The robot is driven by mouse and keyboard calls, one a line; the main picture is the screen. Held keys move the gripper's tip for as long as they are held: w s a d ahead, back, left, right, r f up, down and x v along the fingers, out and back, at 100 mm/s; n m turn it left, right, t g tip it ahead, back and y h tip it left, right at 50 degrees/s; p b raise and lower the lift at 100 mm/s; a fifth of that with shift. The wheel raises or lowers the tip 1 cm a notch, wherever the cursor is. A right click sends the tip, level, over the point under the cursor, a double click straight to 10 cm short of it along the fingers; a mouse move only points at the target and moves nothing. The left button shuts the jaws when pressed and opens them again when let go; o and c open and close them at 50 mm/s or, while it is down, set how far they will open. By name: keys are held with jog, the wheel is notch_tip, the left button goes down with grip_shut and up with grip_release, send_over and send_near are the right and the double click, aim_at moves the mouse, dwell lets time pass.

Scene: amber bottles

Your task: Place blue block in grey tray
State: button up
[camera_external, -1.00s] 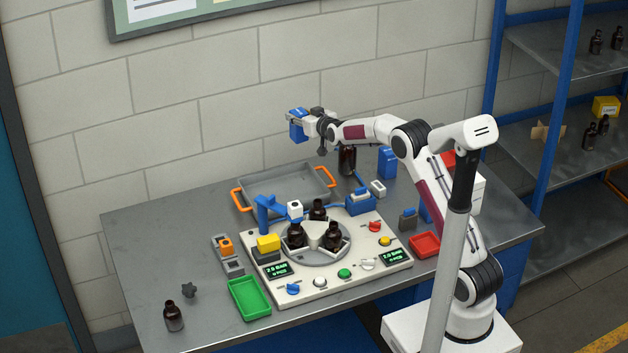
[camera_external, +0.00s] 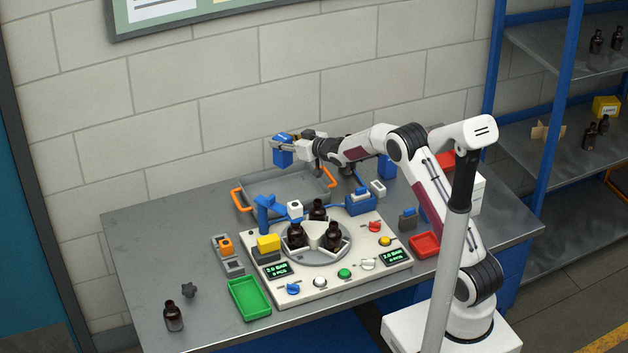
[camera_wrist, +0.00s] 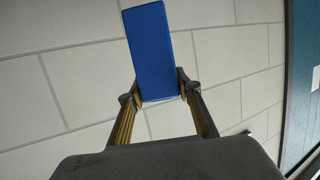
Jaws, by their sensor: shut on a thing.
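My gripper (camera_wrist: 160,97) is shut on the blue block (camera_wrist: 149,50), with one finger on each side of its near end in the wrist view. In the external view the blue block (camera_external: 282,157) hangs at the end of my arm, above the grey tray (camera_external: 262,186). The tray lies at the back of the table and has orange handles. The block is clear of the tray floor. The arm and block cover part of the tray's far side. The visible floor of the tray looks empty.
A white machine (camera_external: 320,285) with a turntable of brown bottles stands in front of the tray. A blue bracket (camera_external: 268,210) rises near the tray's front edge. A green tray (camera_external: 249,298) and a red tray (camera_external: 425,245) lie at the sides. The table's left part is mostly clear.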

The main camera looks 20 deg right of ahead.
aim_at(287, 164)
jog(key=shift+s+a+f, duration=0.15)
jog(key=shift+s+f, duration=0.05)
jog(key=shift+f, duration=0.3)
jog(key=shift+s+a+f, duration=0.15)
jog(key=shift+s+f, duration=0.05)
jog(key=shift+f, duration=0.25)
jog(key=shift+f, duration=0.15)
jog(key=shift+f, duration=3.05)
jog(key=shift+f, duration=1.85)
jog(key=shift+f, duration=0.15)
jog(key=o, duration=1.2)
